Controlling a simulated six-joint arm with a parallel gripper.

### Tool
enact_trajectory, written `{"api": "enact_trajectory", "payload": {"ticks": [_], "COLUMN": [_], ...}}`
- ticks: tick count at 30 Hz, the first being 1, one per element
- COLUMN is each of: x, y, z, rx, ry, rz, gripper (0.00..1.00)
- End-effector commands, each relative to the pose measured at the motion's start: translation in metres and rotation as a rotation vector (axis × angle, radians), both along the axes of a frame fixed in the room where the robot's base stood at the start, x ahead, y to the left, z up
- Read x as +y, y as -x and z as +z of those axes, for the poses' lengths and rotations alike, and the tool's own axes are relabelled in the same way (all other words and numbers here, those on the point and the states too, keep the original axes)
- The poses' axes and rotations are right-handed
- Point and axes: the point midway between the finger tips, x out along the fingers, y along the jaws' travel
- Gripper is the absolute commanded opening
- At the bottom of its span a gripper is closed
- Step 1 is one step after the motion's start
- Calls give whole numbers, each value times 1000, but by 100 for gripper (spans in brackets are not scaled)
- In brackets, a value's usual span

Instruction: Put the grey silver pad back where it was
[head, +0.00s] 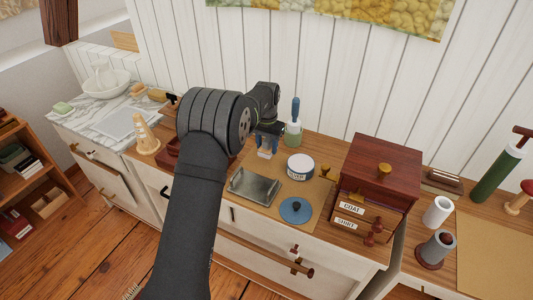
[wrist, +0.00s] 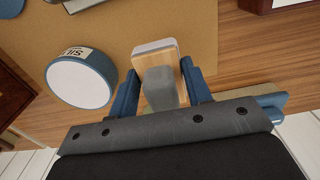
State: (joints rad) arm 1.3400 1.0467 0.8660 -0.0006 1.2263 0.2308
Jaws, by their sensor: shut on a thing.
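My gripper (head: 266,146) is shut on the pad (wrist: 155,50), a small wooden block with a pale grey face and a grey grip. In the wrist view the grey grip is between the two blue fingers (wrist: 160,90). In the head view the pad (head: 264,154) shows below the fingers, near the back edge of the tan mat (head: 225,200). I cannot tell whether it touches the surface. A round white-topped tin (head: 300,166) with a label stands just to its right; the label reads partly "SIL" in the wrist view (wrist: 82,80).
A metal tray (head: 254,187) and a blue lid (head: 296,210) lie on the mat in front. A green jar with a blue-handled tool (head: 293,130) stands close behind the gripper. A dark red drawer box (head: 380,175) stands to the right. My arm hides part of the dresser's left side.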

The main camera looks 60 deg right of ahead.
Motion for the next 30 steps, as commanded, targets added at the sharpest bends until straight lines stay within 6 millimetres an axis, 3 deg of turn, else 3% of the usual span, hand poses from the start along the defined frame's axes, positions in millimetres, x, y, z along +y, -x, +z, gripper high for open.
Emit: {"api": "enact_trajectory", "payload": {"ticks": [4,11,22,23,25,26,30], "x": [-1,-1,-1,-1,-1,-1,-1], "y": [-3,-2,-2,-2,-2,-2,-2], "z": [-8,-40,-44,-44,-44,-44,-44], "rx": [0,0,0,0,0,0,0], "ry": [0,-1,1,1,1,1,1], "rz": [0,0,0,0,0,0,0], "gripper": [24,24,24,49,63,67,67]}}
